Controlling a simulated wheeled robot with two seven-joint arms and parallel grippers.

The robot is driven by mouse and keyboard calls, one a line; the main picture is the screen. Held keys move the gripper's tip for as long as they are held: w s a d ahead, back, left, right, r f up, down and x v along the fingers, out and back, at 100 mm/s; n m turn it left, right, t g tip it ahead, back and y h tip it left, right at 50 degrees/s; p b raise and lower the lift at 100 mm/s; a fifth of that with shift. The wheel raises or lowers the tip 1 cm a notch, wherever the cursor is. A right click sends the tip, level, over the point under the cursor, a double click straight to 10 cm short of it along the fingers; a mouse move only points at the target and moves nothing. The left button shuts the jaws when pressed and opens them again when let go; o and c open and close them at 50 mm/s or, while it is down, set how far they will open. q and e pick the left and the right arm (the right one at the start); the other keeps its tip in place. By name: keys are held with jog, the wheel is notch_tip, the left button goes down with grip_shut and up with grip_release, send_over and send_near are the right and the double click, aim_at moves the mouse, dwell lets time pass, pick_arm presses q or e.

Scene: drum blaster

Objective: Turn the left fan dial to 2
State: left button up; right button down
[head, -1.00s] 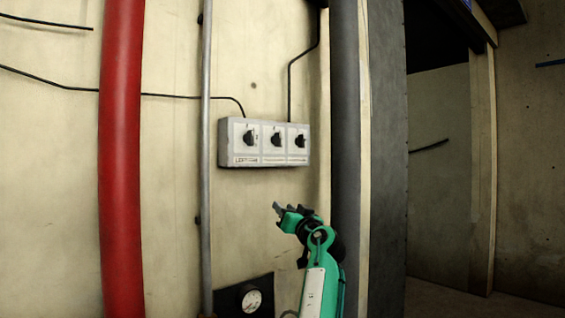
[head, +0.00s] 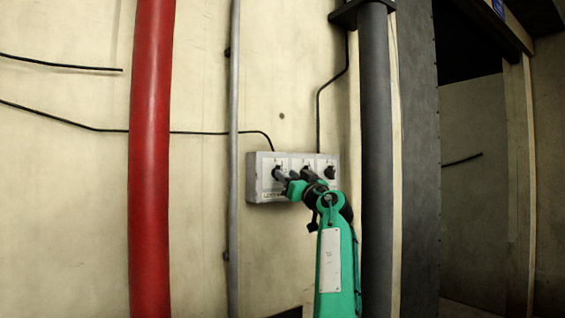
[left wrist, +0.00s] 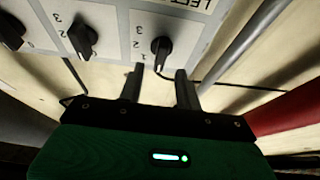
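A grey box (head: 252,178) with three black dials in a row is on the wall. The left fan dial (left wrist: 161,48), beside the "LEFT" lettering, is in the upper middle of the left wrist view; its handle extends downward toward a mark that looks like 1. My left gripper (left wrist: 159,72) is open, its two fingers apart with the end of this dial's handle in line between their tips. I cannot tell whether they touch it. In the head view my left gripper (head: 286,180) is in front of the box and partly covers its dials. My right gripper is not in view.
The middle dial (left wrist: 82,40) and the right dial (head: 330,172) are close beside the left one. A thin grey pipe (head: 233,120) and a red pipe (head: 150,170) run vertically left of the box; a dark pipe (head: 376,150) stands to its right.

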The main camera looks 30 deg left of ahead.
aim_at(281, 169)
pick_arm(q)
jog(key=p+x, duration=0.1)
jog(key=x, duration=0.2)
jog(key=shift+r, duration=0.1)
jog(key=shift+w+a+p, duration=0.2)
jog(key=shift+a+p, duration=0.15)
grip_shut()
